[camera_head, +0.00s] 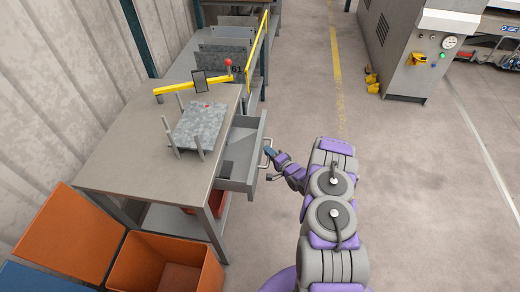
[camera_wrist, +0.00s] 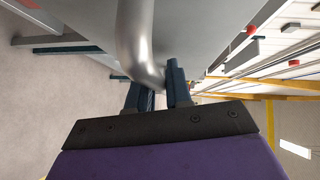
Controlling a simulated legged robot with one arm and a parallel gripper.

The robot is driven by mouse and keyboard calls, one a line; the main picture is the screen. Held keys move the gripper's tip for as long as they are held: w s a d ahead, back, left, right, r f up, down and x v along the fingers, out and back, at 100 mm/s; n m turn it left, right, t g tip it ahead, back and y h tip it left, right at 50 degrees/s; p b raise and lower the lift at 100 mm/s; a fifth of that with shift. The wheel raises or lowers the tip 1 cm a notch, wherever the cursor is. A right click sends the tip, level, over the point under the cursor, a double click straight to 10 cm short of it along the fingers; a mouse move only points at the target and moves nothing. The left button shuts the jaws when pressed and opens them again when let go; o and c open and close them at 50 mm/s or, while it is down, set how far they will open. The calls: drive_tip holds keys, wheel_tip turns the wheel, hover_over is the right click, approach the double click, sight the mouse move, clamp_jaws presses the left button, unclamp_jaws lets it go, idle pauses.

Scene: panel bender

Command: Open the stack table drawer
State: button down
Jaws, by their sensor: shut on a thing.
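The grey stack table (camera_head: 130,150) stands at the left in the head view. Its drawer (camera_head: 243,155) is pulled out to the right, and its inside shows, with a dark item (camera_head: 227,168) in it. The drawer has a metal bar handle (camera_head: 268,160) on its front. My gripper (camera_head: 270,152) is at this handle, to the right of the drawer front. In the wrist view the curved silver handle (camera_wrist: 137,40) runs down between the two dark fingers of my gripper (camera_wrist: 160,85), which are shut on it. The drawer front (camera_wrist: 195,30) fills the view behind it.
A stack of metal sheets (camera_head: 201,125) between upright posts lies on the table. An open orange bin (camera_head: 165,265) stands at the table's near end. A grey machine (camera_head: 420,50) stands at the upper right. The floor right of the drawer is clear.

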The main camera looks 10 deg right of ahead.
drive_tip(key=s+d+p, duration=0.1)
drive_tip(key=s+d, duration=0.2)
drive_tip(key=d, duration=0.3)
drive_tip(key=shift+d+f, duration=0.2)
drive_tip(key=shift+d, duration=0.2)
drive_tip(key=c, duration=1.2)
unclamp_jaws()
drive_tip(key=shift+w+a, duration=0.15)
drive_tip(key=shift+a, duration=0.35)
drive_tip(key=shift+o, duration=0.3)
drive_tip(key=p+v, duration=0.3)
drive_tip(key=v, duration=1.4)
drive_tip(key=shift+d+p, duration=0.25)
drive_tip(key=shift+p, duration=0.05)
drive_tip(key=shift+d+r, duration=0.1)
drive_tip(key=shift+d, duration=0.05)
